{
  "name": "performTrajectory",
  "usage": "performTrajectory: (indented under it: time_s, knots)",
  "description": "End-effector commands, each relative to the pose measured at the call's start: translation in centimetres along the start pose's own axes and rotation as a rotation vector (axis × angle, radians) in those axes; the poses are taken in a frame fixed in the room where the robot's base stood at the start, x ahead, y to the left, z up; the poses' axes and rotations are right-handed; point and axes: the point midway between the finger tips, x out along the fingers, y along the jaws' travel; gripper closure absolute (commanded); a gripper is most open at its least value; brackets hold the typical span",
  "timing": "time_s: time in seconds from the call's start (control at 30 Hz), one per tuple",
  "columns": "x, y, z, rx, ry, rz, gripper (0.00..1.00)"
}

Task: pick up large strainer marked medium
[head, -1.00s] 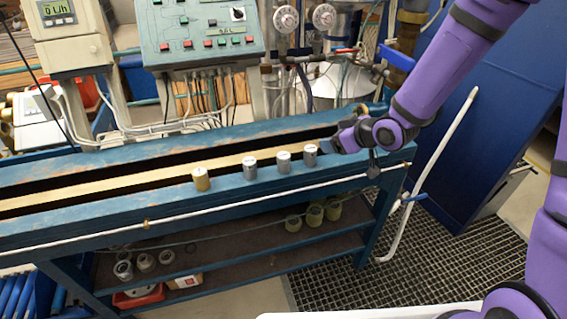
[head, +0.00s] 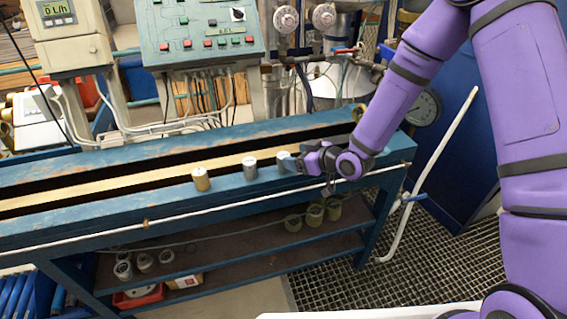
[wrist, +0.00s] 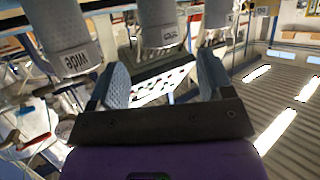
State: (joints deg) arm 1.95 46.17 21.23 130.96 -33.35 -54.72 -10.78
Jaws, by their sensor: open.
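Short cylindrical strainers stand in a row on the blue bench. In the head view these are a brass-coloured one (head: 201,179), a grey one (head: 250,168) and another grey one (head: 283,159) by my gripper (head: 292,162). My gripper hides the spot to the right of that one. In the wrist view my gripper (wrist: 162,78) is open and empty. A grey cylinder (wrist: 161,22) lies just beyond the gap between its fingers; its small label is not readable. A larger-looking cylinder (wrist: 68,45) at left has an upside-down label that seems to read WIDE. A third (wrist: 218,14) is at upper right.
The blue bench (head: 120,216) has a white pipe (head: 90,236) along its front. A control panel (head: 200,35) stands behind it. Several cups and rings sit on the lower shelf (head: 235,243). The bench top left of the brass-coloured strainer is clear.

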Motion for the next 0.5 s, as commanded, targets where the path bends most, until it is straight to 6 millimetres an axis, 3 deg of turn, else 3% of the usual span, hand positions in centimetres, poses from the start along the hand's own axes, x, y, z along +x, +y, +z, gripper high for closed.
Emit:
performTrajectory:
  time_s: [0.3, 0.5]
  knots:
    - [4.0, -0.3, 0.0, -0.001, 0.000, -0.002, 0.26]
    - [5.2, -0.3, 0.0, -0.001, 0.000, -0.001, 0.26]
